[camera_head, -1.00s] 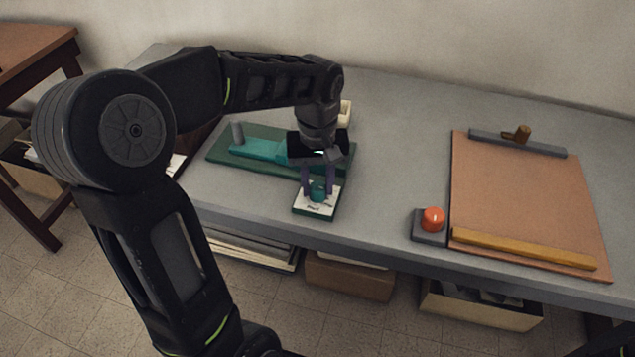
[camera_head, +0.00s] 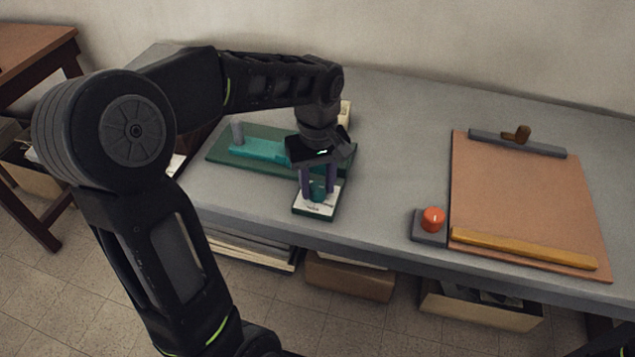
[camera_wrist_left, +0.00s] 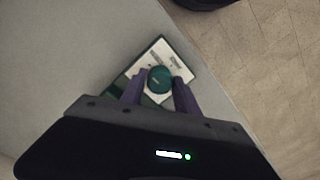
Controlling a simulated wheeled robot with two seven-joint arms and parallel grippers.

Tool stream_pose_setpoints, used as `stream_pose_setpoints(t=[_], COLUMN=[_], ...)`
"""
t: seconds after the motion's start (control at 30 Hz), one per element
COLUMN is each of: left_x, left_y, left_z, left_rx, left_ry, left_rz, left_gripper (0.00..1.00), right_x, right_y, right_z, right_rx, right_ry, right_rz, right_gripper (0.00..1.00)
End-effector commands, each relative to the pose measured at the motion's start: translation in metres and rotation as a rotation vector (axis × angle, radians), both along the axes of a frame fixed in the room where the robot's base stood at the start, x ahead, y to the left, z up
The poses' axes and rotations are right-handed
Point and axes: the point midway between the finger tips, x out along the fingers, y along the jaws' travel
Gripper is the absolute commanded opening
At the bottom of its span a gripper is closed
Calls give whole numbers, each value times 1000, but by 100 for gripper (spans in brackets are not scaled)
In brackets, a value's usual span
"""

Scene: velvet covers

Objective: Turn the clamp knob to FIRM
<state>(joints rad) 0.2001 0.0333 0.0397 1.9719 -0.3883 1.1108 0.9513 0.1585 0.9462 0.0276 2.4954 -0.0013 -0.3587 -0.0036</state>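The clamp knob (camera_head: 318,190) is a round teal knob on a white label plate (camera_head: 313,208) with a dark green edge, near the table's front. My left gripper (camera_head: 318,188) points down over it, a purple finger on each side, closed against the knob. In the left wrist view the knob (camera_wrist_left: 159,79) sits between the two fingertips (camera_wrist_left: 159,82), over the plate (camera_wrist_left: 157,58) lying at a slant. The print on the plate is too small to read, so I cannot tell the knob's setting. My right gripper is not in view.
A green base (camera_head: 222,152) with a teal bar (camera_head: 258,148) and grey post (camera_head: 238,132) lies behind the knob. To the right are a red button (camera_head: 433,219) on a grey block and a brown board (camera_head: 520,195) with a yellow strip (camera_head: 520,249). The table between is clear.

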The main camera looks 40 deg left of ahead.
Motion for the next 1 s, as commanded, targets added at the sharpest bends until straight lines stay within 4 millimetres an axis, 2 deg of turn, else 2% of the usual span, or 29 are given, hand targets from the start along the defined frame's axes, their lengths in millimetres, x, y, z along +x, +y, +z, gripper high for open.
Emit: stream_pose_setpoints(t=[0.03, 0.2, 0.53, 0.67, 1.0], left_x=[0, 0, 1, 1, 1], left_y=[0, 0, 0, 0, 0], left_z=[0, 0, 5, 19, 71], left_rx=[0, 1, 1, 1, 0], left_ry=[0, -1, -2, -5, -4], left_rz=[0, -1, -2, -2, -2], left_gripper=[42, 54, 54, 54, 54], right_x=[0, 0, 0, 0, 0], right_y=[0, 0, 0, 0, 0], right_z=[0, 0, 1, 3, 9], right_rx=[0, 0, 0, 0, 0], right_ry=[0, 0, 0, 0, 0], right_rz=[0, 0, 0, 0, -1], right_gripper=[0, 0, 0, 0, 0])
